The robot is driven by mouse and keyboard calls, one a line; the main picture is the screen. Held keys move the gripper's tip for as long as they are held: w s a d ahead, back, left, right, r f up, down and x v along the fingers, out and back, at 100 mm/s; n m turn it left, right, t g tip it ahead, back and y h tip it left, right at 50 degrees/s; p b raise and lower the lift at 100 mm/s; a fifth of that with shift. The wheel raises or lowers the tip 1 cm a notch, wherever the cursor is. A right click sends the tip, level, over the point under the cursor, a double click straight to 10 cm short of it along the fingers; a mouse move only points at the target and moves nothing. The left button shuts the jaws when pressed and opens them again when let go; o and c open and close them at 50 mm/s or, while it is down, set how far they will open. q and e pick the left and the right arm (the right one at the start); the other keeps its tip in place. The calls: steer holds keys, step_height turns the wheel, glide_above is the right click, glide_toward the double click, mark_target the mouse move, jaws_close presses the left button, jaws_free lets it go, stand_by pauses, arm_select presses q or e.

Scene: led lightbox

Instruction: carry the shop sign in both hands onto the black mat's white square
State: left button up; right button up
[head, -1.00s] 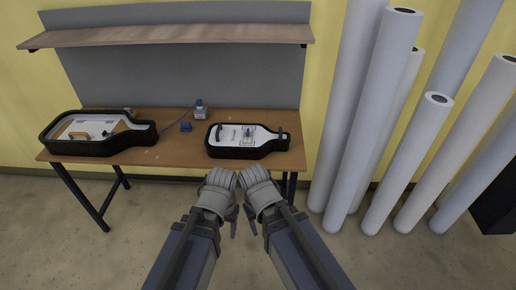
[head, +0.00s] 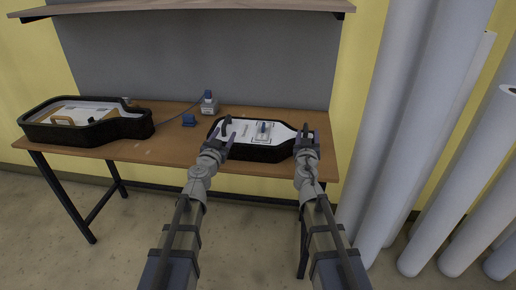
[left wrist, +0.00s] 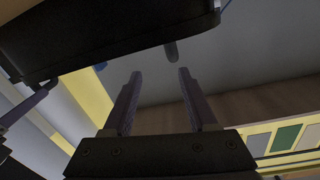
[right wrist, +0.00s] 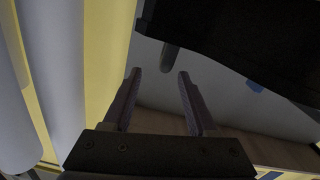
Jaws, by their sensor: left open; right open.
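The shop sign appears to be the bottle-shaped box (head: 286,133) with a thick black rim and white face, on the right part of the table. A dark upright handle stands on its left part. My left gripper (head: 218,142) is open at the sign's front left, close to that handle. My right gripper (head: 306,141) is open at its narrow right end. Both wrist views show the open fingers of the left gripper (left wrist: 157,85) and right gripper (right wrist: 158,84) empty, with a dark rounded peg just beyond. Contact cannot be told. I cannot make out a black mat with a white square.
The wooden table (head: 165,152) also bears a second bottle-shaped black-rimmed box (head: 134,126) at left. A small blue block (head: 188,120) and a grey, blue-topped device (head: 209,103) lie between. A shelf (head: 200,7) hangs above. Large white rolls (head: 405,130) stand at right.

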mark_target(224, 126)
arm_select(q)
steer(key=shift+w+a+f+n+y, duration=0.15)
steer(key=shift+w+a+y, duration=0.15)
steer(key=shift+a, duration=0.15)
steer(key=shift+w+a+f+n+y, duration=0.2)
steer(key=shift+a+y, duration=0.1)
steer(key=shift+a, duration=0.15)
arm_select(e)
steer(key=shift+w+a+f, duration=0.2)
steer(key=shift+w+f, duration=0.05)
steer(key=shift+w, duration=0.2)
arm_select(q)
steer(key=shift+r, duration=0.1)
steer(key=shift+w, duration=0.1)
arm_select(e)
steer(key=shift+w, duration=0.1)
arm_select(q)
steer(key=w, duration=0.2)
steer(key=w+d, duration=0.1)
steer(key=w, duration=0.4)
steer(key=shift+w+d, duration=0.15)
steer(key=shift+w, duration=0.15)
arm_select(e)
steer(key=w, duration=0.5)
steer(key=w+d, duration=0.1)
steer(key=w, duration=0.1)
steer(key=shift+w+d, duration=0.1)
steer(key=shift+w, duration=0.2)
